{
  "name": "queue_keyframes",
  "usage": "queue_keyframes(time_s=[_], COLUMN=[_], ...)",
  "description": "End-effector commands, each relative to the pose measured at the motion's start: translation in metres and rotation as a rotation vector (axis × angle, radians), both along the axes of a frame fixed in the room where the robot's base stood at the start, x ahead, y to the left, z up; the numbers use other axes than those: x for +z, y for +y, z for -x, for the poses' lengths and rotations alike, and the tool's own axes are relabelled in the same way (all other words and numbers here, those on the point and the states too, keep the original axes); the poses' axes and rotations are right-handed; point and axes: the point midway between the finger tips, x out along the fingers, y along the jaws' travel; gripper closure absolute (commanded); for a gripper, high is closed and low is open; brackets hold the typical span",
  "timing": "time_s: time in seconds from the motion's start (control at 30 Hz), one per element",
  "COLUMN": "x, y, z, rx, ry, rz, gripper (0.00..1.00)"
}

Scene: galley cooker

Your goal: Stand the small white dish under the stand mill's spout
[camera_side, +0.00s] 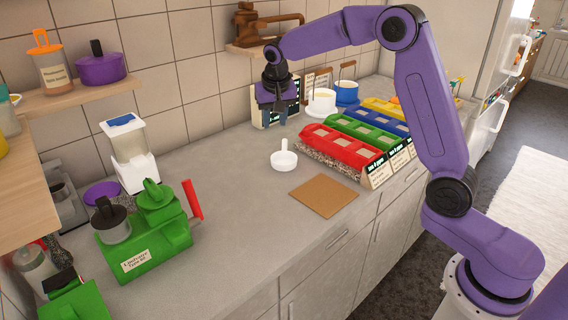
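The small white dish (283,161), round with a short handle pointing to the back, sits upright on the grey counter in the middle. My gripper (277,117) points down above the counter, behind the dish and apart from it. Its two dark fingers look spread, with nothing visible between them. A tall white device with a clear hopper and blue lid (130,150) stands at the left and may be the stand mill. A green machine with a red lever (150,230) stands in front of it. I cannot tell for sure which is the mill, and no spout shows clearly.
A brown square mat (323,195) lies near the front edge. Red, green, blue and yellow bins (345,149) stand at the right. A white pot (321,102) and blue pot (346,92) stand behind them. The counter between dish and green machine is clear.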

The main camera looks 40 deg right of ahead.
Motion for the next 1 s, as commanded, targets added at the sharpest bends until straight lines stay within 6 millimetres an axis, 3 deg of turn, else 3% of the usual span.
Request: queue_keyframes(time_s=[0.1, 0.3, 0.53, 1.0], x=[-0.004, -0.008, -0.019, -0.098], y=[-0.032, -0.071, -0.084, -0.107], z=[-0.023, -0.041, -0.047, -0.07], rx=[-0.134, -0.279, -0.318, -0.316], ry=[-0.029, -0.067, -0.074, -0.073], rz=[0.004, 0.008, 0.009, 0.008], gripper=[0.64, 0.64, 0.64, 0.64])
